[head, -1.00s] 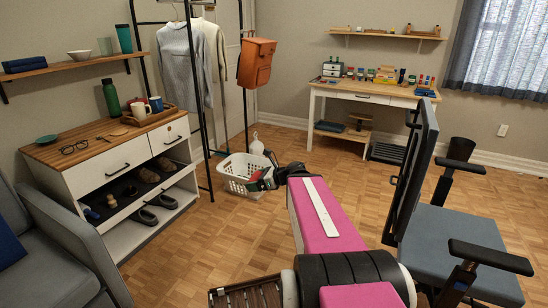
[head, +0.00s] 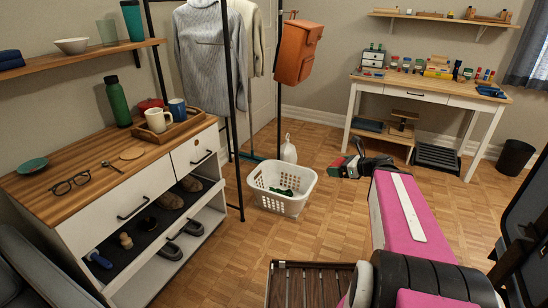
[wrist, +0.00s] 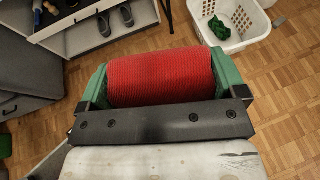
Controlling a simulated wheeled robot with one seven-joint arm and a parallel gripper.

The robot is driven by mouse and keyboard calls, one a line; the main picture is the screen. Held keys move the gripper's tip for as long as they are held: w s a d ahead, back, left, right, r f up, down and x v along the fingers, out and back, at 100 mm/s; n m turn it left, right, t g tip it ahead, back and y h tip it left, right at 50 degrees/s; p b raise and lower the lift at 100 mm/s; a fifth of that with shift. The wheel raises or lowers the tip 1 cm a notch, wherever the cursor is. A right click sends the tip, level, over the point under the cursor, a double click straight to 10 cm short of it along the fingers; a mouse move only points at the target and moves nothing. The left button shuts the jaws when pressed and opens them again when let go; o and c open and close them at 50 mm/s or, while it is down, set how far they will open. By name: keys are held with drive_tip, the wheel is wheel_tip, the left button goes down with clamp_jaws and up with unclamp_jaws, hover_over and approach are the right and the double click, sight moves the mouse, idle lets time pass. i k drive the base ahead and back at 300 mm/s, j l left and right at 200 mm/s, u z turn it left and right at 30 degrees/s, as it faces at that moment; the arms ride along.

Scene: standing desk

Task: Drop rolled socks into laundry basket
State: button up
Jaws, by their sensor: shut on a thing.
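My gripper (head: 348,167) is shut on red rolled socks (wrist: 160,80); their ribbed red roll fills the space between the green fingers in the wrist view. Only a little red shows in the head view. The white laundry basket (head: 297,203) stands on the floor, left of my gripper in the head view. It also shows at the top right of the wrist view (wrist: 236,42), apart from the socks. A dark green cloth bundle (wrist: 217,28) lies inside it.
A black clothes rack (head: 238,100) and a shoe cabinet (head: 165,172) stand left of the basket. A white bottle-like object (head: 289,150) is behind it. A slatted brown surface (head: 305,285) is at the front, an office chair (head: 525,235) at right. Floor around the basket is open.

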sight(282, 190)
drive_tip(key=i+j, duration=0.55)
drive_tip(key=i, duration=0.15)
drive_tip(key=i+j, duration=0.6)
drive_tip(key=i, duration=0.15)
